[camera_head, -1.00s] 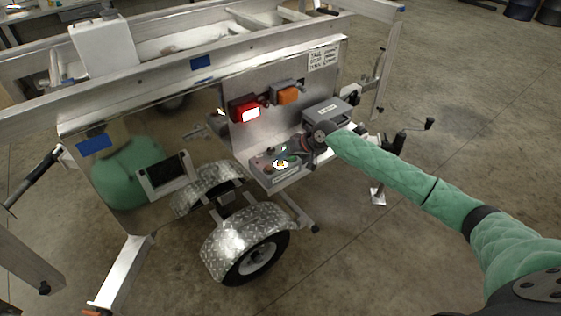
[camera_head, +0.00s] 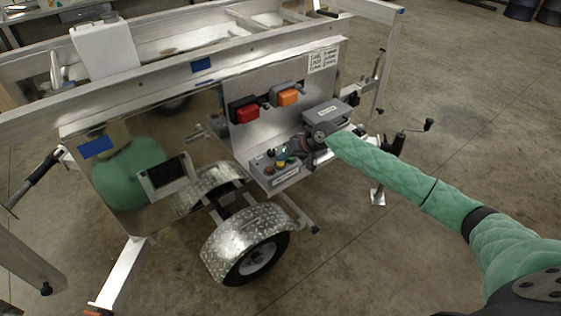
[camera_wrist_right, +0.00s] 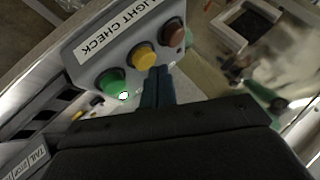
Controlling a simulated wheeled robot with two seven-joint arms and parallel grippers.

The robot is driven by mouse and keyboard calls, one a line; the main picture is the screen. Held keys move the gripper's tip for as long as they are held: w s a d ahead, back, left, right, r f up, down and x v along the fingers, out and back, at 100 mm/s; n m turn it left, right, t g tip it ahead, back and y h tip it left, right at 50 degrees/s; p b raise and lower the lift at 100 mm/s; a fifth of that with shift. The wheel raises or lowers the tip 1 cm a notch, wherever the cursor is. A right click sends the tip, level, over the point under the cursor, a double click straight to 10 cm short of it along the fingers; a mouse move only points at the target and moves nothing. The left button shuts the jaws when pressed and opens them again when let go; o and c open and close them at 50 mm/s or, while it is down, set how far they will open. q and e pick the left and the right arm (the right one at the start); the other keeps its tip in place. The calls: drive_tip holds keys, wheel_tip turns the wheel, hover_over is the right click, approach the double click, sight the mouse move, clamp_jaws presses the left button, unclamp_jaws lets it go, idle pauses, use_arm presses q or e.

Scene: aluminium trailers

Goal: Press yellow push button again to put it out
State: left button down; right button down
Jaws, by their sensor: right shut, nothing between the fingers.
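The yellow push button (camera_wrist_right: 145,55) sits between a green button (camera_wrist_right: 111,82) and a reddish-brown button (camera_wrist_right: 172,33) on a grey box (camera_wrist_right: 100,48) labelled "LIGHT CHECK". In the head view the yellow button (camera_head: 280,164) looks unlit, on the box (camera_head: 288,177) at the trailer's panel. My right gripper (camera_head: 285,154) is shut and empty, right by the buttons. In the wrist view its dark blue fingers (camera_wrist_right: 158,80) end at the yellow button's lower edge; I cannot tell whether they touch it. My left gripper is not in view.
A red lamp (camera_head: 245,111) and an orange lamp (camera_head: 288,97) on the trailer panel are both unlit. A grey lidded box (camera_head: 327,113) stands close to my right gripper. A trailer wheel with its fender (camera_head: 240,228) is below. The floor at right is open.

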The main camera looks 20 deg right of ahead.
sight(283, 164)
drive_tip(key=shift+r, duration=0.3)
wheel_tip(283, 164, up, 6)
drive_tip(key=p, duration=0.5)
idle(0.3)
drive_tip(key=shift+f, duration=0.1)
